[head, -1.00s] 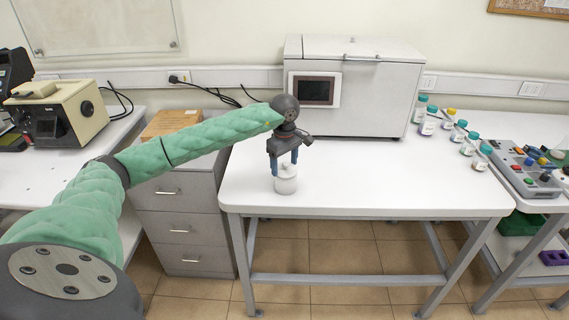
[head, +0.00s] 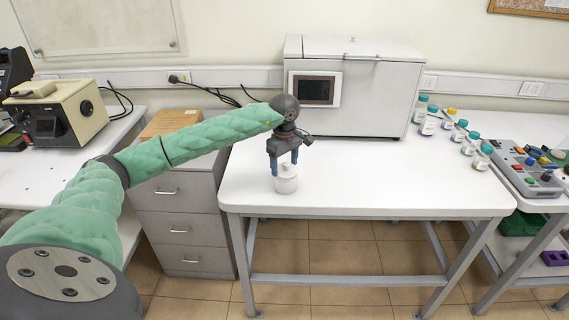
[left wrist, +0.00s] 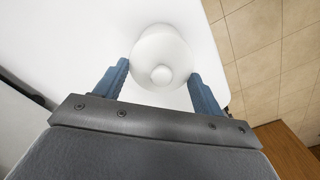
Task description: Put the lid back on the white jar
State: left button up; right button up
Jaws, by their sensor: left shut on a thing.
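The white jar (head: 286,186) stands upright near the front left edge of the white table. Its white lid (head: 287,171), with a round knob (left wrist: 161,74), is at the jar's mouth, between the fingers of my left gripper (head: 284,167). The gripper points down and is shut on the lid. In the left wrist view the blue fingers (left wrist: 157,82) flank the lid, which covers most of the jar (left wrist: 160,33). I cannot tell whether the lid is fully seated or slightly above the rim. My right gripper is not in view.
A grey-white machine with a screen (head: 352,88) stands at the back of the table (head: 400,185). Several small bottles (head: 428,122) stand at the right, beside a grey control box (head: 528,168). A drawer cabinet (head: 180,225) is at the left. The table's middle is clear.

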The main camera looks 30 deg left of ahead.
pick_arm(q)
jog(key=shift+b, duration=0.35)
dwell(0.6)
jog(key=o, duration=1.1)
jog(key=shift+o, duration=0.2)
jog(key=shift+r, duration=0.15)
jog(key=shift+r+p, duration=0.7)
jog(key=shift+r, duration=2.65)
jog(key=shift+c, duration=0.2)
grip_shut()
